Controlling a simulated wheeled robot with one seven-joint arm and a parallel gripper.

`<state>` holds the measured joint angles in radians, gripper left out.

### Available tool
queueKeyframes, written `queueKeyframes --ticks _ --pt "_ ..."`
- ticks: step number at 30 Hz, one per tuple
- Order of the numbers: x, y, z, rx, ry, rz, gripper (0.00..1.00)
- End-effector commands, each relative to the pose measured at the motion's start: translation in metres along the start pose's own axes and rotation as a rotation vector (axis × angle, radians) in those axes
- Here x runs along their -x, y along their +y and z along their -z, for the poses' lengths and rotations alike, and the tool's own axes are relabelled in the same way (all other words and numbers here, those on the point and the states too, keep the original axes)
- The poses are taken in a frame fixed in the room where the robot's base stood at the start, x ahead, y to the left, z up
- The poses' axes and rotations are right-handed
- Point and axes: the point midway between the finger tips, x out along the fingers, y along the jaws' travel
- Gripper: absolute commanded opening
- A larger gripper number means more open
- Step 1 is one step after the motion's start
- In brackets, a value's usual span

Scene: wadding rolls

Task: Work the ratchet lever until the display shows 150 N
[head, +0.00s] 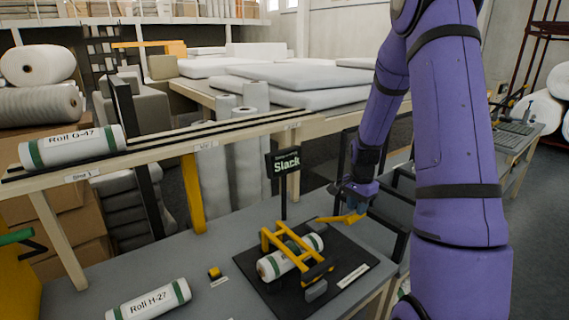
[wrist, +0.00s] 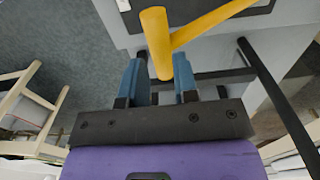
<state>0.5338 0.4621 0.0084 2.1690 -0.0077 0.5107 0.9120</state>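The ratchet lever (head: 342,218) is a yellow bar at the right of the tensioning fixture. In the wrist view its yellow handle (wrist: 160,45) lies between my two blue fingers. The display (head: 284,163) stands on a post behind the fixture and reads "Slack". A yellow frame (head: 272,241) lies over a white roll with green bands (head: 275,266) on a black base plate (head: 355,256).
Roll H-27 (head: 150,301) lies on the grey bench at front left. Roll G-47 (head: 72,148) lies on the wooden rail at left. A small yellow block (head: 214,272) sits left of the base plate. Bench between them is bare.

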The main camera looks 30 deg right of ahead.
Motion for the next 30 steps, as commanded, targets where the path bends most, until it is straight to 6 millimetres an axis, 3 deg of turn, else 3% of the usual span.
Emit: queueKeyframes --ticks 30 --pt "-0.040 0.006 0.000 -0.001 -0.002 -0.001 0.28"
